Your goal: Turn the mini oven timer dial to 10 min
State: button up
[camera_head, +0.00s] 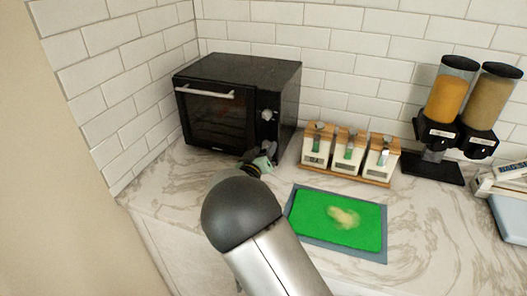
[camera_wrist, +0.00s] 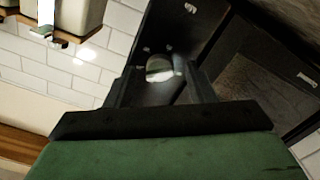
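The black mini oven (camera_head: 240,95) stands on the counter in the left corner, its door shut with a silver handle. A silver dial (camera_head: 267,115) shows on its right-hand panel. My gripper (camera_head: 262,160) is low in front of that panel, mostly hidden behind my arm. In the wrist view my gripper (camera_wrist: 162,78) is open, its two dark fingers apart. A silver dial (camera_wrist: 160,68) shows between them on the black panel, with gaps on both sides. I cannot tell whether it is the dial seen in the head view, or read its setting.
A wooden rack (camera_head: 345,174) with several white containers stands right of the oven. A green cutting board (camera_head: 310,222) with a pale food item (camera_head: 343,216) lies in front. Two dispensers (camera_head: 448,92) stand further right. The tiled wall is close on the oven's left.

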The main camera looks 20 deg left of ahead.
jog(key=s+b, duration=0.3)
jog(key=s, duration=1.4)
jog(key=shift+s, duration=0.25)
jog(key=shift+a, duration=0.1)
